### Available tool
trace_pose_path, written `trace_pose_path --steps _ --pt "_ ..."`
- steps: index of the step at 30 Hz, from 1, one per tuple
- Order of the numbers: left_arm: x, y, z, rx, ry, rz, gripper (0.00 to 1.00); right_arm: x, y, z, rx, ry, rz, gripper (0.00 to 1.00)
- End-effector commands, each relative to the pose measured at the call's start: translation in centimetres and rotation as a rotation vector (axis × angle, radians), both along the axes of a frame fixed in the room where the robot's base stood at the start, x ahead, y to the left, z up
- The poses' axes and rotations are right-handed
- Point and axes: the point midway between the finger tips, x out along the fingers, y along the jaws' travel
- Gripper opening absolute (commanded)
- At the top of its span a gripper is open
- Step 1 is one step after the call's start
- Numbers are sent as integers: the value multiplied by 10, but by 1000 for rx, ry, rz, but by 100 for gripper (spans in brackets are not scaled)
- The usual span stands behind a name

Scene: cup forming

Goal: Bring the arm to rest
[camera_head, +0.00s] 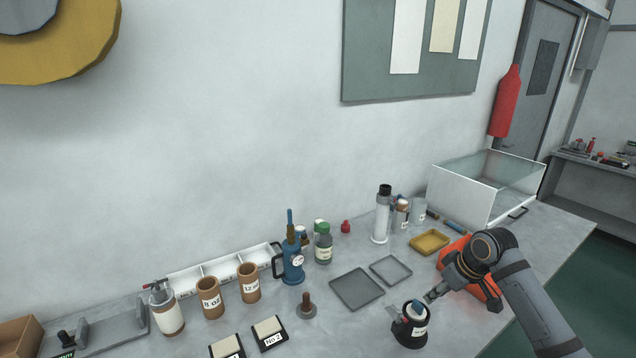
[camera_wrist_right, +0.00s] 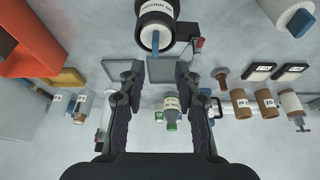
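My right arm comes in from the right in the head view. Its gripper (camera_head: 432,296) hangs over the table beside a black labelled pot (camera_head: 409,330), which stands at the front. In the right wrist view my right gripper (camera_wrist_right: 158,72) is open, with two dark fingers apart and nothing between them. The black pot also shows at the top of that view (camera_wrist_right: 157,14), beyond the fingertips and apart from them. My left gripper is in neither view.
Two grey trays (camera_head: 357,289) lie left of the gripper. An orange object (camera_head: 483,290) sits partly behind my arm, near a yellow tray (camera_head: 429,242). A glass-walled box (camera_head: 463,190) stands at the back right. Brown cups (camera_head: 210,298) and bottles stand to the left.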

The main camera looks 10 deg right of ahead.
Motion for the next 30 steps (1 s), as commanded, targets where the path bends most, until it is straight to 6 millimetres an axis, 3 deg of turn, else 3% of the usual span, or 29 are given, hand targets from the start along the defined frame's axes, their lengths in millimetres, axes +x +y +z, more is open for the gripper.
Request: trace_pose_path --steps 2,6,12,18,24,30 --pt "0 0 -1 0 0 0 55 -17 25 -33 -11 26 15 33" --pt "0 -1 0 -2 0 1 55 -72 82 -94 -45 53 8 33" --pt "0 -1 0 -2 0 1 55 -139 124 -125 -65 53 -66 33" --pt "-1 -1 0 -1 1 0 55 -189 139 -128 -77 48 -165 33" --pt "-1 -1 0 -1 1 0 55 -234 140 -120 -98 49 -285 33" --pt "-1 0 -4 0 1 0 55 -222 133 -180 -108 71 -295 33"
